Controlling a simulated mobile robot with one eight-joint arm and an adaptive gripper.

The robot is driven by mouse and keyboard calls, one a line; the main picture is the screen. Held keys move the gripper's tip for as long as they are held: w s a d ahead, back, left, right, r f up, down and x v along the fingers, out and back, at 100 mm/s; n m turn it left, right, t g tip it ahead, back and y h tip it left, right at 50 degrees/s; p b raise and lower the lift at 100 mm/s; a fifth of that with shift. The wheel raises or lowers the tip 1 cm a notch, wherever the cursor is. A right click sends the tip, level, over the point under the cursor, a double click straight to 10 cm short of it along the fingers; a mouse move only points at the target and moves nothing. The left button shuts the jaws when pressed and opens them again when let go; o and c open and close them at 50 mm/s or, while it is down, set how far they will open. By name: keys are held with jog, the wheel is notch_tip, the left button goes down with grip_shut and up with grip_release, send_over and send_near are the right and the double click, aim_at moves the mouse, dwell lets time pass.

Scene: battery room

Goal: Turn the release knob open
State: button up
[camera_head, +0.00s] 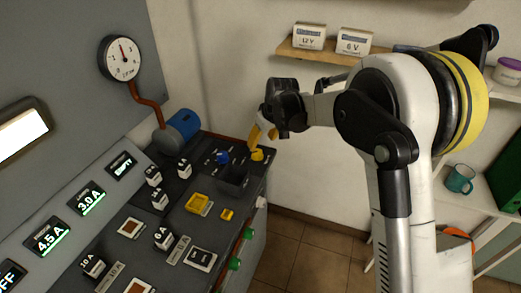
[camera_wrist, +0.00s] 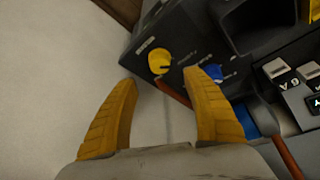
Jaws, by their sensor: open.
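A yellow knob (camera_head: 257,155) sits at the far right corner of the dark control panel (camera_head: 262,170). It also shows in the wrist view (camera_wrist: 159,61), with a small label beside it that I cannot read. A blue knob (camera_head: 222,157) stands to its left; in the wrist view it is to the right (camera_wrist: 213,72). I cannot tell from the labels which one is the release knob. My gripper (camera_head: 258,138) is just above and beside the yellow knob. In the wrist view my gripper (camera_wrist: 162,78) is open and empty, its yellow fingers apart, with the yellow knob beyond the tips.
A blue cylinder (camera_head: 182,124) with a red-brown pipe and a gauge (camera_head: 120,58) stand behind the panel. Several battery blocks, such as one marked 6 A (camera_head: 163,237), stand on it. A wooden shelf (camera_head: 318,54) holds two boxes. The wall lies close behind my gripper.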

aim_at(257, 152)
jog(key=b+x, duration=0.3)
jog(key=x, duration=0.6)
jog(key=shift+f, duration=0.15)
jog(key=c, duration=1.2)
